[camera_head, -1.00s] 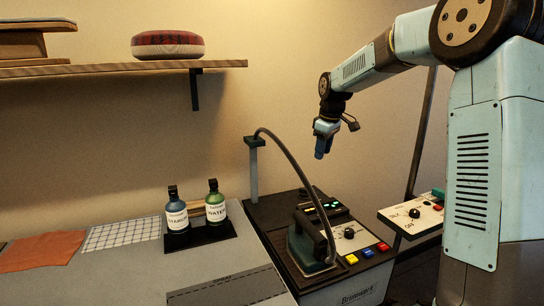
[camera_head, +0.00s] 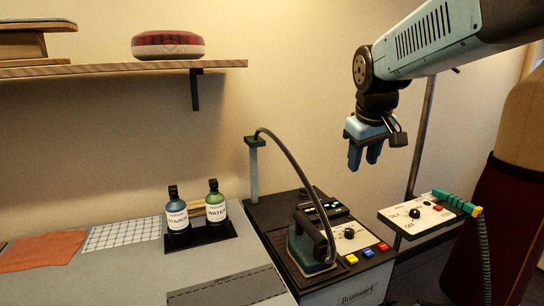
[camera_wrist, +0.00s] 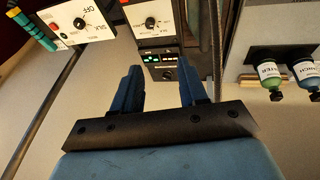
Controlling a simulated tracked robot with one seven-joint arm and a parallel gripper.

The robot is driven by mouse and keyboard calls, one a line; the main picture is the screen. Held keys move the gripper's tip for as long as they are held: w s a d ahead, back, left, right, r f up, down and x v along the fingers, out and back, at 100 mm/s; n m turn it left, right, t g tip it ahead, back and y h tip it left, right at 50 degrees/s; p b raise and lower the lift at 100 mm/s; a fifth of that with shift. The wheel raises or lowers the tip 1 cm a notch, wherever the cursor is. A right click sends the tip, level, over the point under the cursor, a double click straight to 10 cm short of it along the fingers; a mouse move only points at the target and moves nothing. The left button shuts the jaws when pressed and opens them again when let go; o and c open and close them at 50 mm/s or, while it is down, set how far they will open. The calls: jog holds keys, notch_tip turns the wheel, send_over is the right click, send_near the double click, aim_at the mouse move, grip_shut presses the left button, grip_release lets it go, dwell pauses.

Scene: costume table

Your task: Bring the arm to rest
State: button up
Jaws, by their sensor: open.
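My gripper (camera_head: 365,157) hangs in the air at the upper right of the head view, above the steam station and well clear of it. Its fingers point down and stand apart, with nothing between them. In the wrist view my gripper (camera_wrist: 163,88) shows two blue fingers spread, with the station's panel (camera_wrist: 160,60) beyond them. My arm (camera_head: 425,45) reaches in from the upper right edge of the head view.
The iron (camera_head: 310,245) stands on the station (camera_head: 345,285), its hose arching up to a post. A control box (camera_head: 415,214) with a teal handle (camera_head: 455,203) is at right, beside a dress form (camera_head: 510,190). Two bottles (camera_head: 177,212) (camera_head: 215,203) stand on the table (camera_head: 120,275).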

jog(key=s+d+f+m, duration=0.1)
jog(key=s+f+m, duration=0.1)
jog(key=s, duration=0.5)
jog(key=s+d+f+m+t, duration=0.1)
jog(key=s+d+f+m, duration=0.1)
jog(key=s, duration=0.6)
jog(key=shift+s+y, duration=0.3)
jog(key=shift+y, duration=0.1)
jog(key=shift+c, duration=0.3)
dwell(0.8)
